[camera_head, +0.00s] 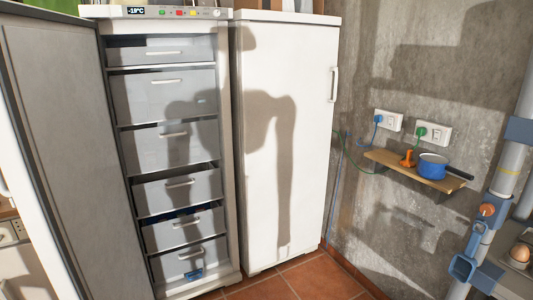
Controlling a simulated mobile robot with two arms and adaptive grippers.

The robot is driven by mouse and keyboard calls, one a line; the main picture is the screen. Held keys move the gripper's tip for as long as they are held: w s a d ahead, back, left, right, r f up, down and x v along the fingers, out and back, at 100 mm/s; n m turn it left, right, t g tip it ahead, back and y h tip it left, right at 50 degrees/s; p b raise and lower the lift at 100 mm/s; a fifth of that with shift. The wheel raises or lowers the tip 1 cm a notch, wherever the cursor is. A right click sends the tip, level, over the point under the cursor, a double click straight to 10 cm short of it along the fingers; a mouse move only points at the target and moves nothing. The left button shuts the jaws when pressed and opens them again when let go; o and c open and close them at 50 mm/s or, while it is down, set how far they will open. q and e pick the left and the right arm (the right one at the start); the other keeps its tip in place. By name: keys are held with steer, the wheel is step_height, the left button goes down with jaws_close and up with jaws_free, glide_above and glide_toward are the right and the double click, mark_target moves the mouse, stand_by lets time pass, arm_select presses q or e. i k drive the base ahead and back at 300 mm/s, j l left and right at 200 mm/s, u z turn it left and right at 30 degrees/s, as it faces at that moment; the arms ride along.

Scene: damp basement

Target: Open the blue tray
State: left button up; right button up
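No tray that is plainly blue shows. The tall freezer (229,150) on the left has its door (75,150) swung open to the left. Inside are several grey drawers, all looking pushed in or nearly so: the top drawer (150,50), a larger one below it (150,95), and more beneath. Dark blue shows in the gap above the second-lowest drawer (183,232). A small blue patch (193,275) shows on the lowest drawer (175,266); what it is I cannot tell. Neither of my grippers is in view.
A closed white cabinet (300,110) stands right of the freezer. A wooden wall shelf (400,170) holds a blue pot (432,165). A pipe with blue fittings (463,265) runs at the right edge. Tiled floor (310,275) is clear in front.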

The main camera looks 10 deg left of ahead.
mark_target(171, 59)
steer(key=i+u, duration=0.1)
steer(key=i, duration=0.4)
steer(key=i+l+u, duration=0.15)
steer(key=i, duration=0.3)
steer(key=i+l+u, duration=0.1)
steer(key=i, duration=0.35)
steer(key=i+l+u, duration=0.15)
steer(key=i, duration=0.35)
